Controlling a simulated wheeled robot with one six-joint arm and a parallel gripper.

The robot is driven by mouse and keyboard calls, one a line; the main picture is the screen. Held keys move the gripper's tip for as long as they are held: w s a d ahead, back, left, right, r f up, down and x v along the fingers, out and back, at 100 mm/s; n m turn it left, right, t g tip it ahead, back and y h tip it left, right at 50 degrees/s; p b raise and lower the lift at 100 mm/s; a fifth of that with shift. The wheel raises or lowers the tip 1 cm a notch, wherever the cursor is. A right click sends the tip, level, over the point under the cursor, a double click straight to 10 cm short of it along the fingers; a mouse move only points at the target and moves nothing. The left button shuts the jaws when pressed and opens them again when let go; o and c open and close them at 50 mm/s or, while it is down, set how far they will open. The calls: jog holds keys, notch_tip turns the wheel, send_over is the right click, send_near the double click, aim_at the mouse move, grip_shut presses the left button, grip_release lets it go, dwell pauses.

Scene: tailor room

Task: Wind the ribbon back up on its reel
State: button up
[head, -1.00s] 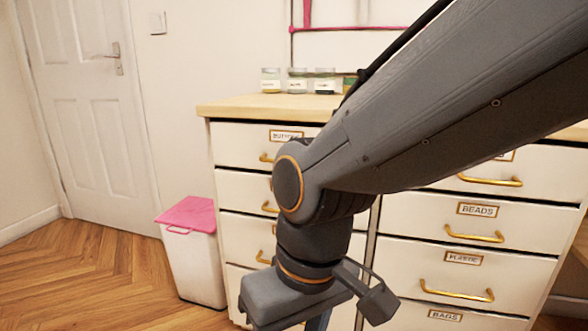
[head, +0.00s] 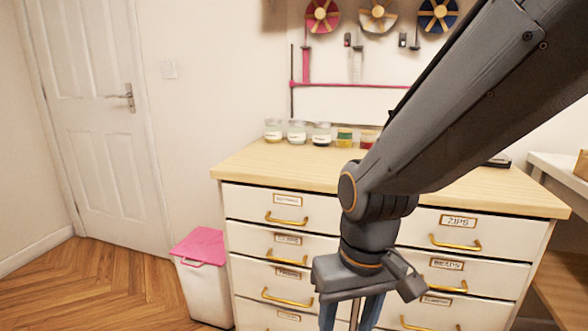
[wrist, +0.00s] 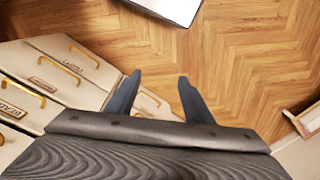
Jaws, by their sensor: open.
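Several reels hang on the wall at the top of the head view: a red one (head: 322,14), a white one (head: 378,17) and a blue one (head: 438,14), cut by the picture's top edge. A pink strip (head: 306,66) hangs below the red reel, down to a thin pink horizontal line (head: 345,86). I cannot tell whether it is the loose ribbon. My gripper (head: 350,318) is in front of the drawers, well below the reels.
A wooden-topped drawer cabinet (head: 255,160) stands below the reels, with several jars (head: 297,131) on top. A bin with a pink lid (head: 200,246) is at its left. A door (head: 95,110) is further left. The floor (head: 110,290) at the left is clear.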

jog(key=s+d+r+m+p, duration=0.2)
jog(key=d+r+m+p, duration=0.1)
jog(key=d+r+p, duration=0.8)
notch_tip(320, 180, up, 2)
jog(key=p, duration=0.5)
jog(key=shift+s+r+h, duration=0.2)
jog(key=shift+r+h, duration=0.05)
jog(key=shift+h, duration=0.15)
dwell(1.0)
